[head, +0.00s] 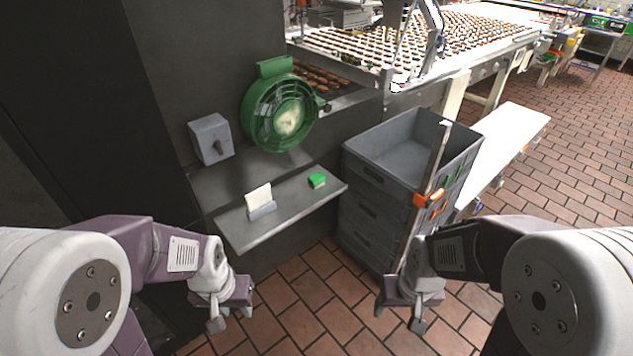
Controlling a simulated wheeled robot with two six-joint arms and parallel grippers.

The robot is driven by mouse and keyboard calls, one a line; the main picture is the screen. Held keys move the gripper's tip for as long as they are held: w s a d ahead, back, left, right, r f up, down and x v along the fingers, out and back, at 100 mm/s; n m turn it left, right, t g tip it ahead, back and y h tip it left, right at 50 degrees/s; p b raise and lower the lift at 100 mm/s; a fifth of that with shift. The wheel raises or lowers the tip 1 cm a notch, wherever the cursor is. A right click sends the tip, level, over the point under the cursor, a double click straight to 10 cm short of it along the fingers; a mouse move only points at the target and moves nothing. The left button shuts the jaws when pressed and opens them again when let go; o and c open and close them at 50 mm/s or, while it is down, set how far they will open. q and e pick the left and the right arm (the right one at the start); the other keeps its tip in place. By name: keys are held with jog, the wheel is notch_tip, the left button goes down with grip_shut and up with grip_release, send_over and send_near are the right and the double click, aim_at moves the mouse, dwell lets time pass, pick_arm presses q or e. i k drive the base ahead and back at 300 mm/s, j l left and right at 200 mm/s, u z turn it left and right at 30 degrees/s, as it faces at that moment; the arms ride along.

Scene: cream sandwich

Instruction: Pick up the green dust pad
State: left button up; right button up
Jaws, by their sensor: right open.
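The green dust pad (317,180) is a small green block with a pale lower edge, lying on the grey shelf (290,212) toward its right end. My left gripper (231,318) is open and empty, in front of and below the shelf, apart from the pad. My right gripper (399,316) is open and empty, to the right of and nearer than the pad, in front of the grey crates.
A holder with a white card (259,198) stands on the shelf left of the pad. A green round fan (281,110) and a grey switch box (211,138) are above it. Stacked grey crates (375,178) with a leaning pole (436,160) stand to the right.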

aim_at(315, 181)
jog(key=i+l+u, duration=0.2)
jog(key=u, duration=0.15)
jog(key=i+l+u, duration=0.55)
jog(key=l+u, duration=0.15)
jog(key=i+l+u, duration=0.15)
jog(key=l+u, duration=0.2)
jog(key=i+l+u, duration=0.1)
jog(key=l+u, duration=0.3)
jog(key=l, duration=0.1)
